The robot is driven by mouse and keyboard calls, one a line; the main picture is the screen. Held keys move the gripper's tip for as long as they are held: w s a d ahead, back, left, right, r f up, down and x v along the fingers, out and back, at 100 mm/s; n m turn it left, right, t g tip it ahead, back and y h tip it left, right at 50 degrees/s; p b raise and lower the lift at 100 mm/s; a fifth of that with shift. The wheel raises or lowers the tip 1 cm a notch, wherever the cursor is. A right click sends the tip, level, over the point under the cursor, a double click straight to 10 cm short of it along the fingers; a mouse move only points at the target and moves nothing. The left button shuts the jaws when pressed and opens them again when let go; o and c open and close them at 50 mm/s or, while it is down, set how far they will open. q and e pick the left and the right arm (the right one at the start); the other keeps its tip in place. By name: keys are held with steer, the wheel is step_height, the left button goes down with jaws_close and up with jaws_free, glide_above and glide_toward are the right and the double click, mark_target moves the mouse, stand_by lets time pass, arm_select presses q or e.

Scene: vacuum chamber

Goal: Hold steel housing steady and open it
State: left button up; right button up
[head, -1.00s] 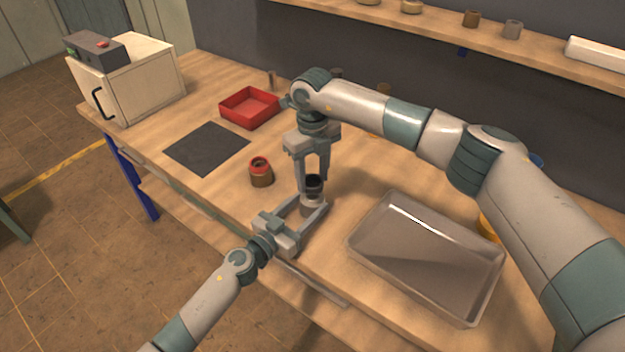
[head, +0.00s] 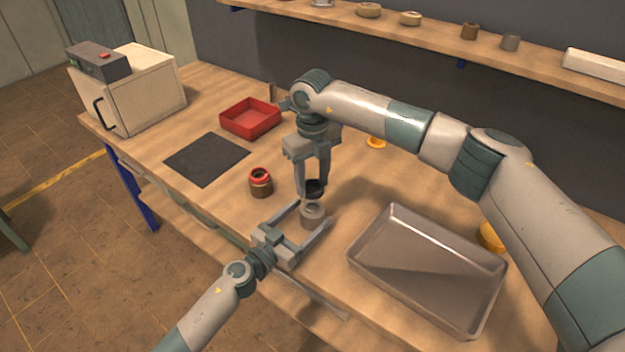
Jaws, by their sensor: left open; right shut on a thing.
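The steel housing (head: 312,218) is a small grey cylinder standing upright on the bench, with its round top rim showing. A black lid (head: 315,188) is just above and behind it in the picture, apart from the rim. My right gripper (head: 313,190) points down from above and is shut on the black lid. My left gripper (head: 314,214) comes in low from the left. It is open, with one finger on each side of the housing; whether either finger touches it I cannot tell.
A brown jar with a red top (head: 260,182) stands left of the housing. A dark mat (head: 206,159), a red tray (head: 250,130) and a cream oven-like box (head: 150,92) lie farther left. A large metal tray (head: 425,262) fills the bench at right.

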arm_select(q)
steer(key=b+v, duration=0.1)
steer(key=v, duration=1.1)
steer(key=shift+w, duration=0.1)
